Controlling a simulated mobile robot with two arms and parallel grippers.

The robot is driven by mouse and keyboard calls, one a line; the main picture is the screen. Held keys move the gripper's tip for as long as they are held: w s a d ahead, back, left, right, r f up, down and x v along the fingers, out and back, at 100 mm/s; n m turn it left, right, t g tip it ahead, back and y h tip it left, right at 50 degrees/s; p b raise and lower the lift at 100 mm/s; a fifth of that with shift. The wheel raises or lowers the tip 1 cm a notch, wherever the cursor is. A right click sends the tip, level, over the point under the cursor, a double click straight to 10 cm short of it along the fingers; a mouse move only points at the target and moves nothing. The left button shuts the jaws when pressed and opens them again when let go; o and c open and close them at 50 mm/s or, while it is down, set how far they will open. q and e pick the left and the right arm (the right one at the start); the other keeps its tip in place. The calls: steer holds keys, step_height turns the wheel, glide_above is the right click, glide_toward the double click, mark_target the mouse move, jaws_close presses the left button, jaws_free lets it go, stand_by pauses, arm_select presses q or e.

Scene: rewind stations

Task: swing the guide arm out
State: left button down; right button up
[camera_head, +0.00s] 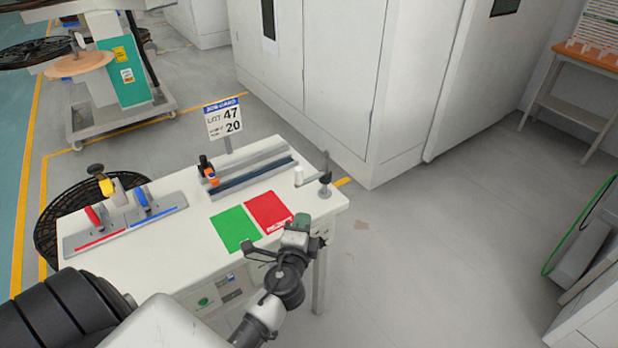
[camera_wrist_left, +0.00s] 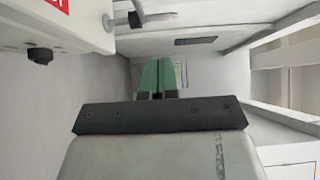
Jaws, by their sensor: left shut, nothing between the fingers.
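A slim grey upright post with a dark round collar (camera_head: 325,180) stands at the right corner of the white rewind table; I take it to be the guide arm, though its pivot is too small to make out. In the left wrist view a grey bar (camera_wrist_left: 158,18) with a dark end juts out beside the table, apart from my fingers. My left gripper (camera_head: 302,221) is over the table's front right edge, beside the red mat and short of the post. Its green fingers (camera_wrist_left: 158,76) are together and empty. My right gripper is not in view.
The table (camera_head: 165,240) holds a green mat (camera_head: 235,228), a red mat (camera_head: 268,211), a slotted rail (camera_head: 250,178) and red and blue handled clamps. A lot sign (camera_head: 223,118) stands behind.

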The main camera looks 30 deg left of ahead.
mark_target(300, 184)
arm_select(q)
steer(key=x, duration=0.4)
steer(key=a+p+x, duration=0.1)
steer(key=x, duration=0.3)
steer(key=s+a+p+x, duration=0.1)
steer(key=x, duration=0.3)
steer(key=shift+w+a, duration=0.15)
steer(key=shift+w, duration=0.1)
steer(key=shift+w+a, duration=0.1)
steer(key=shift+a, duration=0.2)
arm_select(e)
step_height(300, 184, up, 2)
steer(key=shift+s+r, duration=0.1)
arm_select(q)
steer(key=shift+a+f+h, duration=0.1)
steer(key=shift+h, duration=0.2)
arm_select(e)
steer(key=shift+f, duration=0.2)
